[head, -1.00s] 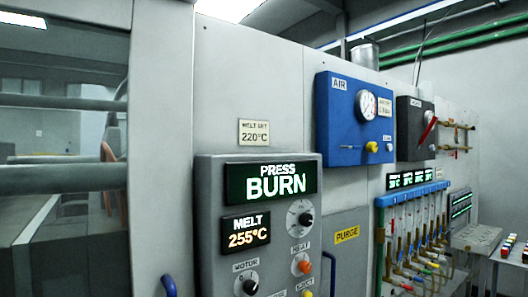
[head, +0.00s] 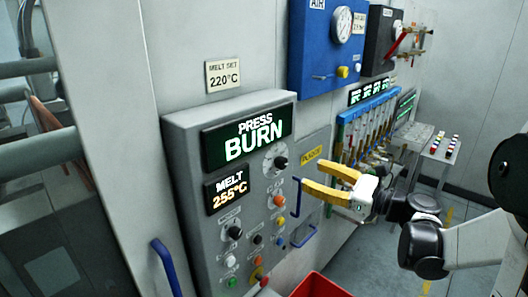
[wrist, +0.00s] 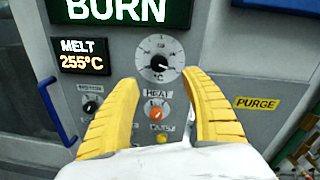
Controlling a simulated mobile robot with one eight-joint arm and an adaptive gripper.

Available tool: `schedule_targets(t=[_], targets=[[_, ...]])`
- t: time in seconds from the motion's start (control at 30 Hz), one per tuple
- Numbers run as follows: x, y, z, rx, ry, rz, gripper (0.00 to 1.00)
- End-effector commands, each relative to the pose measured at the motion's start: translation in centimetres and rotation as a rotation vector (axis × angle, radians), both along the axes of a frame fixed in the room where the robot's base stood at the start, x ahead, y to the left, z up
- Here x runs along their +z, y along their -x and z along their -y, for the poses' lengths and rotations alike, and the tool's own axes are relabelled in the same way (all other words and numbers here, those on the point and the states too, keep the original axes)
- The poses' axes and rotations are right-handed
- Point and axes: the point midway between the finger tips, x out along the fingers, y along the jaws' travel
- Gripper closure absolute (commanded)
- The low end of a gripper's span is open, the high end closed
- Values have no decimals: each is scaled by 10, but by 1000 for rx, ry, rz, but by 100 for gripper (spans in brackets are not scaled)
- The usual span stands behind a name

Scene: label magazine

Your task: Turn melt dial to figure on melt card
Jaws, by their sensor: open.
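The melt card (head: 222,75) on the wall reads MELT SET 220°C. The press panel (head: 180,135) below it shows BURN on its upper display (head: 248,138) and MELT 255°C on its lower display (head: 227,190). The melt dial (head: 280,162), a round white scale with a black knob, sits right of the displays; it also shows in the wrist view (wrist: 160,58). Its scale figures are too small to read. My gripper (head: 312,178) has yellow fingers, open and empty, in front of the panel. In the wrist view the dial lies ahead, between and beyond the fingertips.
An orange HEAT knob (wrist: 156,113) lies between the fingers in the wrist view, below the dial. A black motor knob (head: 235,232) and several buttons fill the lower panel. Blue handles (head: 166,268) stick out nearby. A red bin (head: 320,287) stands below.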

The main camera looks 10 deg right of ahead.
Motion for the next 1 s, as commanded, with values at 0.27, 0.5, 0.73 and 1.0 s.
schedule_targets(t=[0.27,0.5,0.73,1.0], targets=[[-1,-36,-32,6,0,0,45],[-1,-69,-59,4,2,1,45],[-1,-80,-68,2,2,0,45],[-1,-81,-68,1,2,0,56]])
